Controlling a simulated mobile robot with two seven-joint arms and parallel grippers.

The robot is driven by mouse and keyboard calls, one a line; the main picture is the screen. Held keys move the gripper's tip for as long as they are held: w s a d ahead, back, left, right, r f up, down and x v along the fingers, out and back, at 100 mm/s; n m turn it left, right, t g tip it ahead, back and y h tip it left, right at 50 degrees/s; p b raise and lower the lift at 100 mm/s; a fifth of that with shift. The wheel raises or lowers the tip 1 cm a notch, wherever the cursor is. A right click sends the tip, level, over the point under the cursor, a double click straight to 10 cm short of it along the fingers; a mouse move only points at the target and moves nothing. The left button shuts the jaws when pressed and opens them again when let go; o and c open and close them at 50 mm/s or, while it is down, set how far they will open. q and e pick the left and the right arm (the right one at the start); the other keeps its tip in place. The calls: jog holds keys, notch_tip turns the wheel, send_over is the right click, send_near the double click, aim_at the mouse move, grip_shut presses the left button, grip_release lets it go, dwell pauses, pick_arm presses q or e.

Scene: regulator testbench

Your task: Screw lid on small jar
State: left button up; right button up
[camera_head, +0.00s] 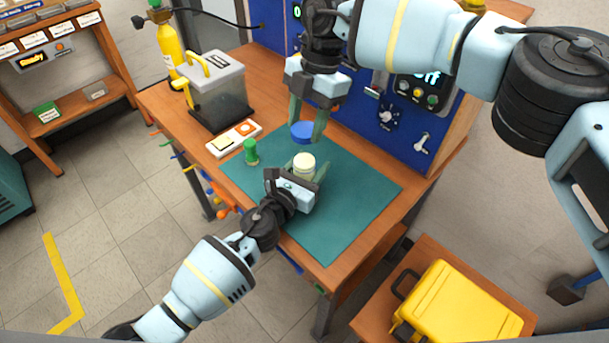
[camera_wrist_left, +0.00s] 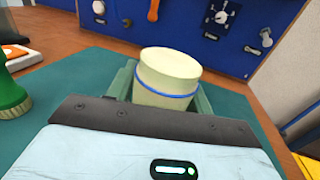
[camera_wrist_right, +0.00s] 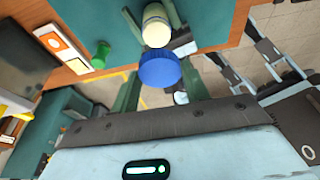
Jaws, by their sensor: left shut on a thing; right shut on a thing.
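The small cream jar (camera_head: 304,164) stands upright above the green mat, with my left gripper (camera_head: 303,174) shut around it. In the left wrist view the jar (camera_wrist_left: 168,76) sits between the green fingers and shows a thin blue ring. My right gripper (camera_head: 305,122) is pointed down and shut on the round blue lid (camera_head: 302,132). The lid is held higher than the jar, apart from it and toward the panel. In the right wrist view the lid (camera_wrist_right: 160,69) is between the fingers, with the jar (camera_wrist_right: 156,25) beyond it.
A green knobbed piece (camera_head: 250,152) stands at the mat's left edge. The blue panel (camera_head: 390,130) rises behind. The right part of the mat (camera_head: 355,195) is clear.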

pick_arm(q)
jog(key=c, duration=0.4)
pick_arm(e)
send_over(303, 160)
jog(key=shift+w+d+f, duration=0.1)
jog(key=shift+d+f, duration=0.1)
jog(key=shift+f, duration=1.05)
jog(key=shift+w+d+f, duration=0.1)
jog(key=shift+d+f, duration=0.05)
jog(key=shift+f, duration=1.05)
jog(key=shift+f, duration=0.9)
jog(key=shift+f, duration=0.55)
pick_arm(q)
grip_shut()
pick_arm(e)
jog(key=m+t+y, duration=0.1)
jog(key=m, duration=0.5)
jog(key=shift+s+d, duration=0.1)
jog(key=shift+s, duration=0.05)
jog(key=m+t, duration=0.1)
jog(key=m, duration=0.2)
jog(key=m+t, duration=0.1)
jog(key=m, duration=0.3)
jog(key=shift+s, duration=0.15)
